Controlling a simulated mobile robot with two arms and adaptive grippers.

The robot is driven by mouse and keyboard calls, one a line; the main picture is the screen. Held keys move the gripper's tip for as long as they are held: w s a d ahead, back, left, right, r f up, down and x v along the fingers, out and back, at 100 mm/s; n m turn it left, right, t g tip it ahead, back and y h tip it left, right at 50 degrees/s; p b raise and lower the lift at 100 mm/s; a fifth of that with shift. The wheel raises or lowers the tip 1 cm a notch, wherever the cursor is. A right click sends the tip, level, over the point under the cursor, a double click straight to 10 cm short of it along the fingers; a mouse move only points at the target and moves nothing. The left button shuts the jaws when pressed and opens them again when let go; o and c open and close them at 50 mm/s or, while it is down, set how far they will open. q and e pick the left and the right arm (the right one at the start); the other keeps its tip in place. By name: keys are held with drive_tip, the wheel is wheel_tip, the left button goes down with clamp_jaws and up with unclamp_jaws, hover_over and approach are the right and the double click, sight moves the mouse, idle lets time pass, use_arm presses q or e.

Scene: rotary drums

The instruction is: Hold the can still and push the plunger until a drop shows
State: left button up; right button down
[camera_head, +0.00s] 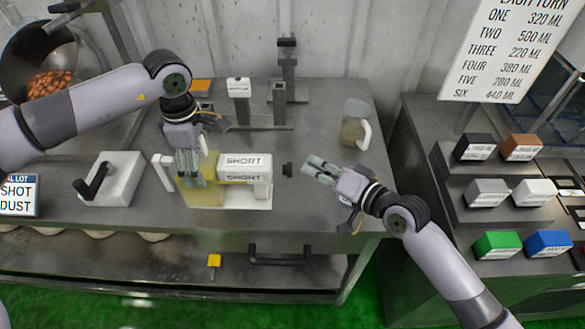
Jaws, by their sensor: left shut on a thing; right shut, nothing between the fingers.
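A pale yellow block-like body, which I take to be the can (209,193), sits in a white fixture with two "SHORT" labels (244,161). My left gripper (191,180) comes down from above and is shut on the can at its left part; the fingers hide some of it. A small black knob, which I take to be the plunger (287,170), stands out at the fixture's right end. My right gripper (308,164) is shut and empty, just right of the knob, pointing left at it with a small gap. I see no drop.
A white crank box (118,179) stands left of the fixture. A jug with a white handle (354,133) stands behind my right gripper. Upright posts (279,105) stand at the back. Small colored boxes (497,245) fill the right-hand stand. The table's front edge is close.

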use_arm(q)
drive_tip(key=shift+s+f, duration=0.15)
drive_tip(key=shift+f, duration=0.1)
use_arm(e)
drive_tip(key=d, duration=0.4)
drive_tip(key=shift+d, duration=0.25)
idle(0.9)
use_arm(q)
drive_tip(key=o, duration=1.7)
drive_tip(key=shift+r, duration=0.1)
use_arm(e)
drive_tip(key=shift+w, duration=0.1)
use_arm(q)
drive_tip(key=shift+w+r, duration=0.25)
drive_tip(key=shift+r, duration=0.15)
drive_tip(key=shift+r, duration=0.15)
wheel_tip(320, 180, up, 12)
drive_tip(key=shift+f, duration=0.15)
